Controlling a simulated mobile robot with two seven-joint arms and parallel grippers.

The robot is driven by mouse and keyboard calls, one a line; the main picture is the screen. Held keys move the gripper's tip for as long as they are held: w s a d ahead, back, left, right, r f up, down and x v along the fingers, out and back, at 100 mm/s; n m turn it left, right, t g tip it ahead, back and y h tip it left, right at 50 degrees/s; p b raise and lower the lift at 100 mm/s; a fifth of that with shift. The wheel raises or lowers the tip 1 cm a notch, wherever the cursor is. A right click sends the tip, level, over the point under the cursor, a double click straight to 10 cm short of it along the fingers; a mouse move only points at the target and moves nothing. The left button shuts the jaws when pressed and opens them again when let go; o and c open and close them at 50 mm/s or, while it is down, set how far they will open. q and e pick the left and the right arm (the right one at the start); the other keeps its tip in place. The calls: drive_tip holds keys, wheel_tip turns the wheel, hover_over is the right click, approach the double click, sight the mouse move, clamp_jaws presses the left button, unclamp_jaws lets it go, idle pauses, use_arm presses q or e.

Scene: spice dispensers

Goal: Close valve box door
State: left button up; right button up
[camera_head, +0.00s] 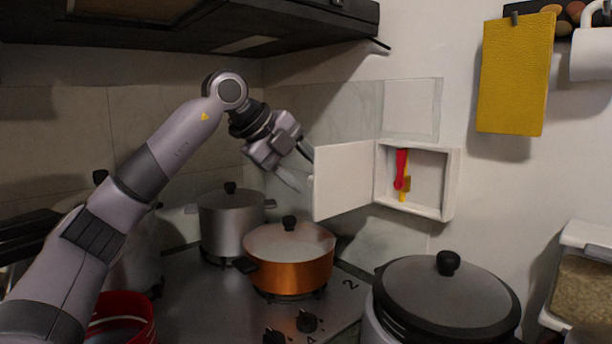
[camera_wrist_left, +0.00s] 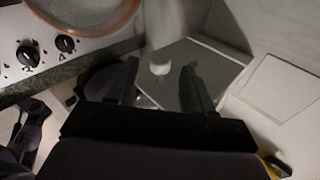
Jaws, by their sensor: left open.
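The white valve box (camera_head: 450,185) is on the right wall. Its door (camera_head: 343,180) stands open, swung out to the left. Inside it show a red valve handle (camera_head: 401,168) and a yellow part. My left gripper (camera_head: 303,170) is open, just left of the door's free edge, on its outer side. In the left wrist view a grey panel with a small white knob, seemingly the door's outer face (camera_wrist_left: 207,62), lies beyond and between the open fingers (camera_wrist_left: 160,88). I cannot tell whether a finger touches it. My right gripper is not in view.
An orange pot (camera_head: 290,268) and a steel pot (camera_head: 228,222) stand on the stove below my left gripper. A large lidded pot (camera_head: 447,295) stands below the box. A yellow towel (camera_head: 515,75) hangs at upper right. The range hood (camera_head: 200,30) is overhead.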

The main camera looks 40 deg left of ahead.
use_arm(q)
drive_tip(key=shift+w+d+f, duration=0.15)
drive_tip(key=shift+w+f, duration=0.3)
drive_tip(key=shift+f, duration=0.05)
clamp_jaws()
